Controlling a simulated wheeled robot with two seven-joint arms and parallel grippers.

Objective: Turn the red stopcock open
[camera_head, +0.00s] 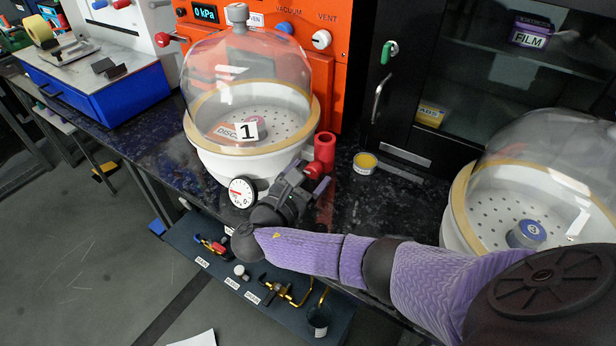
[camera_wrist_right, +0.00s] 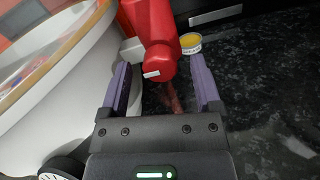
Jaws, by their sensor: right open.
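The red stopcock (camera_head: 325,150) is at the right side of the desiccator labelled 1 (camera_head: 203,158), low on its white base. It shows as a thick red upright body with a smaller red part beside the gripper. In the right wrist view the red stopcock (camera_wrist_right: 152,35) comes down from the top between the finger lines, its lower end near the fingertips. My right gripper (camera_head: 309,177) is open, with its two purple fingers (camera_wrist_right: 161,70) to either side of the red part. I cannot tell whether they touch it. My left gripper is not in view.
A pressure gauge (camera_head: 242,191) sticks out left of my right gripper. A small yellow-lidded jar (camera_head: 365,163) stands to the right on the dark counter (camera_head: 345,205). A second domed desiccator (camera_head: 456,205) is at far right. The orange vacuum panel (camera_head: 337,75) stands behind.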

